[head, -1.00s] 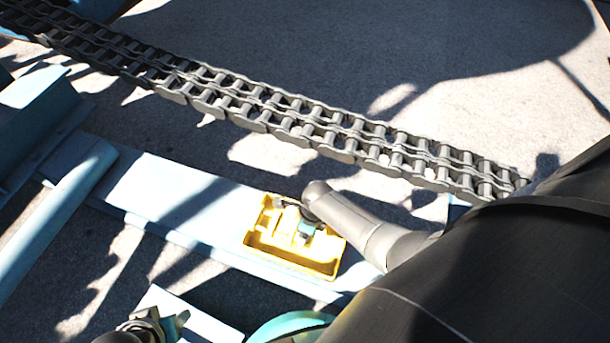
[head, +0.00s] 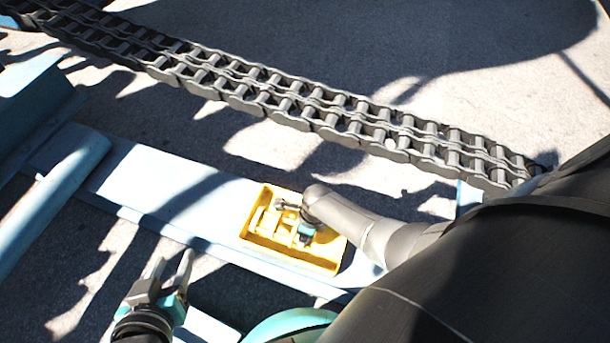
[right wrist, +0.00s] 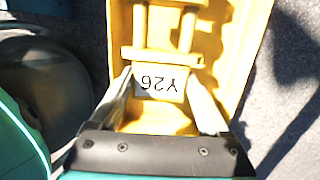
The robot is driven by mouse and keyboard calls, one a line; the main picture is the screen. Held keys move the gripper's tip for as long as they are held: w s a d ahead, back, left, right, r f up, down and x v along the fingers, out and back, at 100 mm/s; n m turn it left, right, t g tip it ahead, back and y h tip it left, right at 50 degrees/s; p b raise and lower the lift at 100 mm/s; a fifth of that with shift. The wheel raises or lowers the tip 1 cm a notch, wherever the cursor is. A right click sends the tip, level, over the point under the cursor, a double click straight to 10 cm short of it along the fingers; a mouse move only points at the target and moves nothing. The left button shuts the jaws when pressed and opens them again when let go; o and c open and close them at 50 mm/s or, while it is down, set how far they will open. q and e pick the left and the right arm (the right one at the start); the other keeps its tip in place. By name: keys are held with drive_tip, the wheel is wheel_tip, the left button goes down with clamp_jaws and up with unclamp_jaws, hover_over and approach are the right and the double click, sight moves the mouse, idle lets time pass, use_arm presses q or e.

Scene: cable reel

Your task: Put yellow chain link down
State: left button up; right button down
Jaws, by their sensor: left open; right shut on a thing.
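A yellow tray (head: 290,262) sits on the pale blue beam in the head view. My right gripper (right wrist: 162,92) is shut on the link, with one finger on each side of the labelled part. In the head view my right gripper (head: 305,232) is small and partly hidden by its arm. Whether the link rests on the tray floor is hard to tell. My left gripper (head: 170,268) is open and empty, left of the tray.
A long grey double-row chain (head: 290,105) crosses the head view behind the tray. The pale blue beam (head: 150,190) is bare left of the tray. A blue tube (head: 60,195) is at the left. Grey ground (head: 470,70) lies behind the chain.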

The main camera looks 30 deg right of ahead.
drive_tip(key=shift+f+b, duration=0.35)
drive_tip(key=shift+w+f+b, duration=0.1)
drive_tip(key=shift+f+b, duration=0.4)
drive_tip(key=shift+f, duration=0.1)
drive_tip(key=shift+f+b, duration=0.5)
drive_tip(key=shift+f, duration=0.1)
use_arm(q)
drive_tip(key=shift+s+d+r+n+t+h+b, duration=0.1)
drive_tip(key=shift+d+r+t+h, duration=0.4)
drive_tip(key=shift+d+t, duration=0.35)
drive_tip(key=shift+w+d+r+n+t+h+b, duration=0.1)
drive_tip(key=shift+d+r+t+h, duration=0.5)
drive_tip(key=shift+t, duration=0.5)
drive_tip(key=shift+s+d+r+n+t+h+b, duration=0.1)
drive_tip(key=shift+d+r+t+h, duration=0.3)
drive_tip(key=shift+d+t, duration=0.5)
use_arm(e)
drive_tip(key=shift+f, duration=0.3)
drive_tip(key=shift+f, duration=0.1)
unclamp_jaws()
drive_tip(key=shift+f, duration=0.1)
